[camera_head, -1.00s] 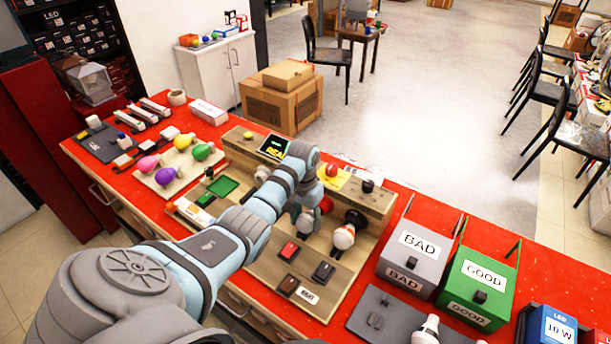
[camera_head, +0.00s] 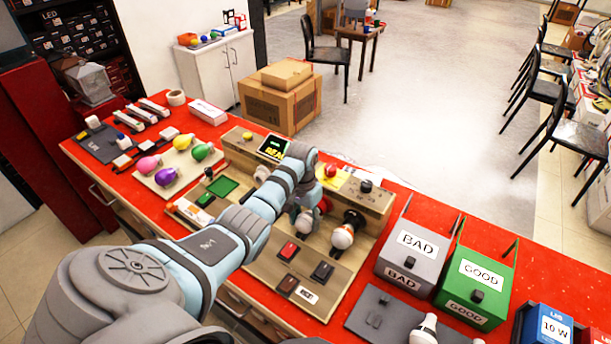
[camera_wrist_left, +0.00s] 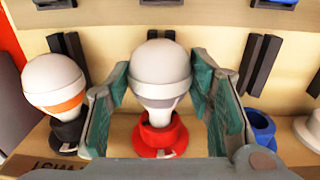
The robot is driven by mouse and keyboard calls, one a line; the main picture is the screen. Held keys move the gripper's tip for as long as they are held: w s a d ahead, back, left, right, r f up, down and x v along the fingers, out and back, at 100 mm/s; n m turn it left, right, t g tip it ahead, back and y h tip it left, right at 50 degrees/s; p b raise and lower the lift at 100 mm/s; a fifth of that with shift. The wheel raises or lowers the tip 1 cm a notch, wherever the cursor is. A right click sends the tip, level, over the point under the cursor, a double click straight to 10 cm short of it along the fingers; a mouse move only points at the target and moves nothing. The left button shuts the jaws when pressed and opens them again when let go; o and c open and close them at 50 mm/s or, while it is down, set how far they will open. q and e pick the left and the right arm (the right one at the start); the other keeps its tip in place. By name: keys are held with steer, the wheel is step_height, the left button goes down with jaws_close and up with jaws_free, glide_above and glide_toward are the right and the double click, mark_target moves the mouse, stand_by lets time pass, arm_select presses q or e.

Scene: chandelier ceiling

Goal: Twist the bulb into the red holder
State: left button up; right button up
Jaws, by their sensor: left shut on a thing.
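In the left wrist view, a white bulb with a grey band (camera_wrist_left: 160,75) stands upright, its neck at the mouth of the red holder (camera_wrist_left: 162,138). I cannot tell how deep its base sits. My left gripper (camera_wrist_left: 160,95) has one green-padded finger on each side of this bulb and is shut on it. In the head view, my left gripper (camera_head: 304,217) is at the wooden test stand, with my arm partly hiding the bulb. The red holder (camera_head: 325,204) shows just beside it. My right gripper is not in view.
A white bulb with an orange band (camera_wrist_left: 55,85) stands in a black holder on the left in the wrist view. A blue holder (camera_wrist_left: 258,125) is on the right. In the head view, the BAD box (camera_head: 408,256) and GOOD box (camera_head: 474,284) stand right of the stand.

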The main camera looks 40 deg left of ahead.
arm_select(q)
steer(key=shift+r, duration=0.1)
steer(key=shift+w+b, duration=0.5)
steer(key=shift+w, duration=0.1)
stand_by(0.6)
steer(key=shift+y+p, duration=0.5)
steer(key=shift+p, duration=0.15)
stand_by(0.4)
steer(key=shift+d+y+p, duration=0.15)
steer(key=shift+y+p, duration=0.55)
steer(key=shift+y, duration=0.3)
stand_by(0.6)
steer(key=shift+d+y, duration=0.1)
steer(key=shift+y, duration=0.4)
steer(key=shift+w+f+g+y, duration=0.1)
steer(key=shift+f+g+y, duration=0.15)
steer(key=shift+y, duration=0.45)
steer(key=o, duration=1.2)
steer(key=shift+r, duration=0.1)
